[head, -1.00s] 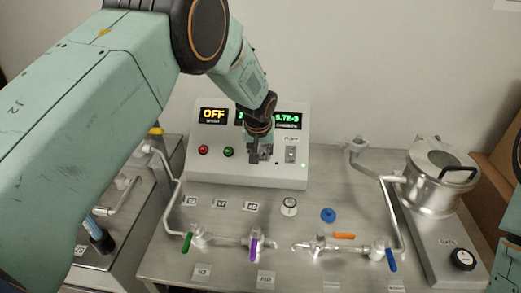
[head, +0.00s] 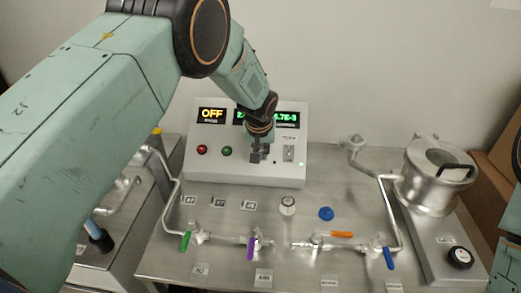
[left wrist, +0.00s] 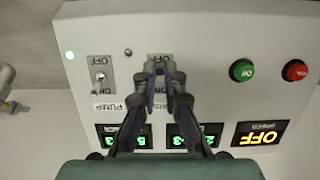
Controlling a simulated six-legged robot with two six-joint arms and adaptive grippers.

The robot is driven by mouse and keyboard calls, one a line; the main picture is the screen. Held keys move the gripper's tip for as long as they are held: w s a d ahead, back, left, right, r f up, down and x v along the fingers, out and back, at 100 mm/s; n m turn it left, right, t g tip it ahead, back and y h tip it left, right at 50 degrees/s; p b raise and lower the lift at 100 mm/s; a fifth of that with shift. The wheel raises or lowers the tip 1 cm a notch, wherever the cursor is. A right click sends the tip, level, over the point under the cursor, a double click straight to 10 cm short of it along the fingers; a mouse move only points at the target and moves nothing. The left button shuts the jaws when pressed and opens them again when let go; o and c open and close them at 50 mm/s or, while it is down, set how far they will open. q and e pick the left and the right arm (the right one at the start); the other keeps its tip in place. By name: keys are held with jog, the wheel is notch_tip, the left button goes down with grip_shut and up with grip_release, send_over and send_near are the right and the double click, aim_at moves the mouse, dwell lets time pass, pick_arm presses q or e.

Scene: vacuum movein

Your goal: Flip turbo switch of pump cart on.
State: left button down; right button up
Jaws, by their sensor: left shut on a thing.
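The pump cart's sloped white control box (head: 205,170) stands at the back of the steel top. My left gripper (head: 256,154) reaches down to its front face, and its fingers are shut on the turbo switch. In the left wrist view the fingertips (left wrist: 161,72) meet over a grey switch plate (left wrist: 160,60) marked OFF; the lever is hidden between them. The pump switch (left wrist: 99,77) is apart from the fingers, and its plate also shows in the head view (head: 289,153). The yellow display (head: 212,115) reads OFF. My right gripper is out of view.
Red (head: 202,149) and green (head: 227,151) buttons sit left of the gripper. Pipes with coloured valve handles, such as the purple one (head: 251,248), run along the front. A metal chamber (head: 435,180) stands at the right.

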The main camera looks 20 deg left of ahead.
pick_arm(q)
jog(key=shift+w+r+g+p, duration=0.2)
jog(key=shift+g+p, duration=0.2)
jog(key=shift+p, duration=0.05)
jog(key=shift+w+a+g, duration=0.1)
jog(key=shift+w+g, duration=0.1)
jog(key=shift+g, duration=0.2)
jog(key=shift+w+g+b, duration=0.25)
jog(key=shift+g+b, duration=0.45)
jog(key=shift+b, duration=0.45)
jog(key=shift+w+a+r+g+h+b, duration=0.1)
jog(key=shift+g+h+b, duration=0.2)
jog(key=shift+b, duration=0.65)
jog(key=shift+r+g+b, duration=0.2)
jog(key=shift+g+b, duration=0.1)
jog(key=shift+b, duration=0.35)
